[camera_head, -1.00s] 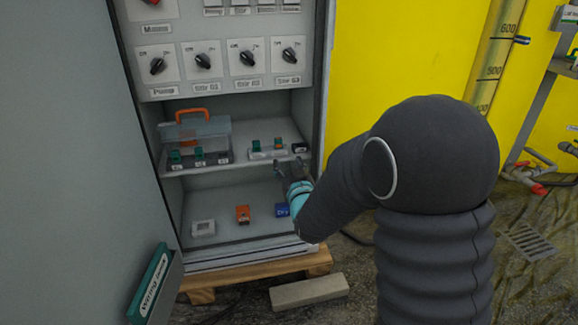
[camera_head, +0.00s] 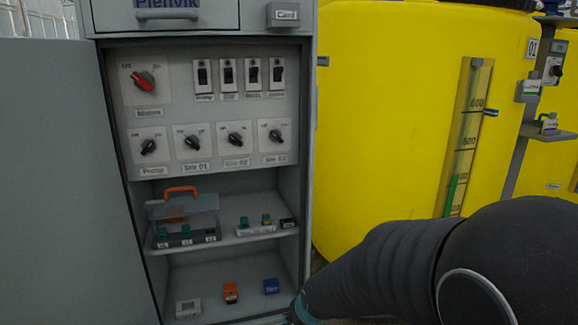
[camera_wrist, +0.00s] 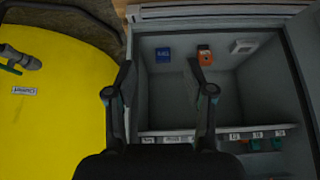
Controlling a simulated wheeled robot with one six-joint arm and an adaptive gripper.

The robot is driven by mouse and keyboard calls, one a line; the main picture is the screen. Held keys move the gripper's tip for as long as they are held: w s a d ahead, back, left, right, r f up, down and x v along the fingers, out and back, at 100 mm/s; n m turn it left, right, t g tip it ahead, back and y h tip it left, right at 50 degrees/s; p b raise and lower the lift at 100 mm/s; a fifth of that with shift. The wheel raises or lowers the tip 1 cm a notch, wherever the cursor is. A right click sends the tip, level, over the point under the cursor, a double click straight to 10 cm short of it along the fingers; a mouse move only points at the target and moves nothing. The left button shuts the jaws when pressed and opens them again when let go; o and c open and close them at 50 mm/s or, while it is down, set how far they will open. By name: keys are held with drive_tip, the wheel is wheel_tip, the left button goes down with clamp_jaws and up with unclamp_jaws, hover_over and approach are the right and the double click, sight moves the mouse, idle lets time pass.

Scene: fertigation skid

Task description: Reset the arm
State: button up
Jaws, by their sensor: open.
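My gripper (camera_wrist: 160,95) is open in the wrist view, its two dark fingers spread wide with nothing between them. It faces the open grey cabinet, which looks upside down there. In the head view my dark arm (camera_head: 390,265) reaches from the lower right towards the cabinet's lower right edge. The fingers are out of sight there. On the cabinet floor stand a blue block (camera_head: 271,286), an orange block (camera_head: 230,292) and a white block (camera_head: 188,308). The wrist view shows the blue block (camera_wrist: 163,54), orange block (camera_wrist: 205,55) and white block (camera_wrist: 243,46) apart from the fingers.
The middle shelf (camera_head: 232,236) carries a clear case (camera_head: 183,215) with an orange handle and small green-topped parts. A panel of switches and knobs (camera_head: 205,110) is above. The cabinet door (camera_head: 60,180) stands open at left. A yellow tank (camera_head: 390,110) is at right.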

drive_tip(key=s+d+r+m+h+p, duration=0.1)
drive_tip(key=s+d+r+p, duration=0.3)
drive_tip(key=s+r, duration=0.7)
drive_tip(key=s+d+r+m+p, duration=0.2)
drive_tip(key=s+d+r+p, duration=0.2)
drive_tip(key=s+d+r, duration=0.5)
wheel_tip(320, 180, up, 5)
drive_tip(key=shift+s+r+g+h+p, duration=0.1)
drive_tip(key=shift+s+g+h+p, duration=0.25)
drive_tip(key=shift+s, duration=0.5)
